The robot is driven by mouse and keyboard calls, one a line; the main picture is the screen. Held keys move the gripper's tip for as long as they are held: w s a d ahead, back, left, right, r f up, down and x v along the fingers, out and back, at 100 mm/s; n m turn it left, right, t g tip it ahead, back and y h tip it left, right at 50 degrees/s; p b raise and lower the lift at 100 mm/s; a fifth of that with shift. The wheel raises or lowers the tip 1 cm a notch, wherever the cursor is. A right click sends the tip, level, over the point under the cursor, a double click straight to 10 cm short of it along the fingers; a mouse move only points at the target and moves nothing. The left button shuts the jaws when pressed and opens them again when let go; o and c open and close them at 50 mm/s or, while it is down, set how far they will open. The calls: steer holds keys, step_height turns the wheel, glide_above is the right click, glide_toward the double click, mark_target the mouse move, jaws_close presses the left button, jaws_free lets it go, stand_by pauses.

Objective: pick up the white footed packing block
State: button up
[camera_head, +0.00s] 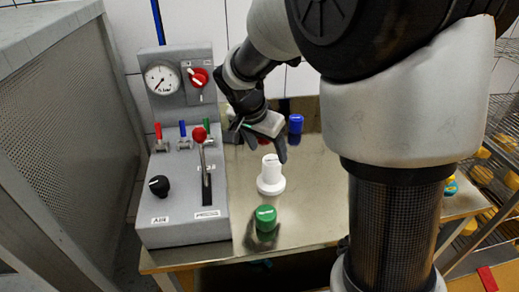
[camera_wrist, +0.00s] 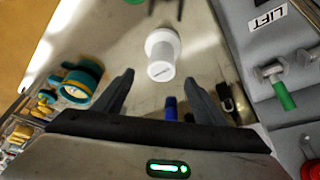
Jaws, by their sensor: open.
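The white footed packing block (camera_head: 271,176) stands upright on the metal table (camera_head: 318,190), a narrow cylinder on a wider round foot. My gripper (camera_head: 260,142) is open and empty, behind the block and above it. In the wrist view the block (camera_wrist: 162,50) lies beyond the tips of my gripper (camera_wrist: 158,82), roughly centred between the two fingers and apart from them.
A green cylinder (camera_head: 266,218) stands in front of the block. A blue cylinder (camera_head: 295,123) stands behind it. A grey control panel (camera_head: 182,215) with levers borders the left side. A teal and yellow object (camera_wrist: 80,82) shows in the wrist view.

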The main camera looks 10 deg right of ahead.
mark_target(271, 161)
steer(key=x, duration=0.9)
steer(key=shift+w+a, duration=0.15)
steer(key=shift+c, duration=0.4)
steer(key=shift+r, duration=0.1)
jaws_close()
